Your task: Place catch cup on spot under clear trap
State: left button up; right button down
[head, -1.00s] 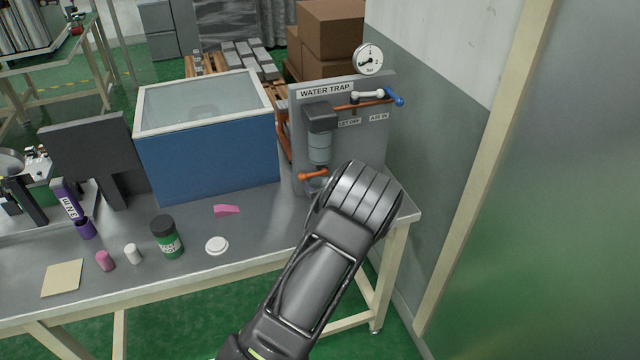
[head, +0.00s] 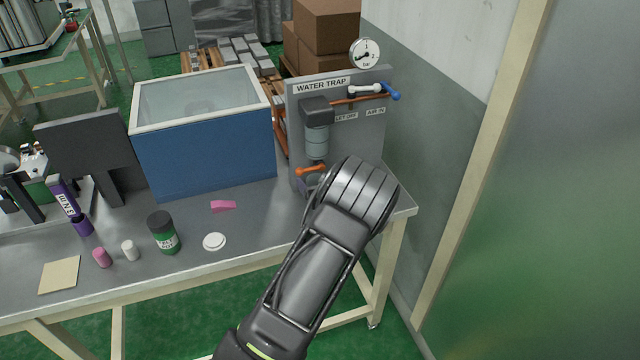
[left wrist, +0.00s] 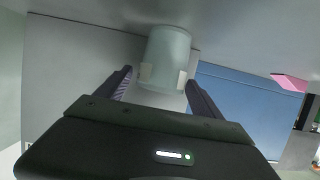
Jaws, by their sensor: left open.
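The water trap's clear bowl (head: 316,145) hangs on the grey panel, above an orange drain valve (head: 311,169). The catch cup (left wrist: 165,58) is a pale, translucent cup in the left wrist view, against the grey bench top. In the head view only a small part of it (head: 308,183) shows below the valve. My left gripper (left wrist: 159,84) is open, with one finger on each side of the cup. In the head view my left arm hides the fingers and most of the cup. The spot beneath the cup is hidden. My right gripper is not in view.
The WATER TRAP panel (head: 350,125) stands at the bench's right end, beside a blue tank (head: 205,155). A white lid (head: 214,242), a pink piece (head: 222,206) and a green-labelled jar (head: 163,234) lie or stand left of my arm. A wall is close on the right.

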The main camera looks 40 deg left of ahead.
pick_arm(q)
jog(key=v, duration=1.2)
jog(key=shift+b, duration=0.45)
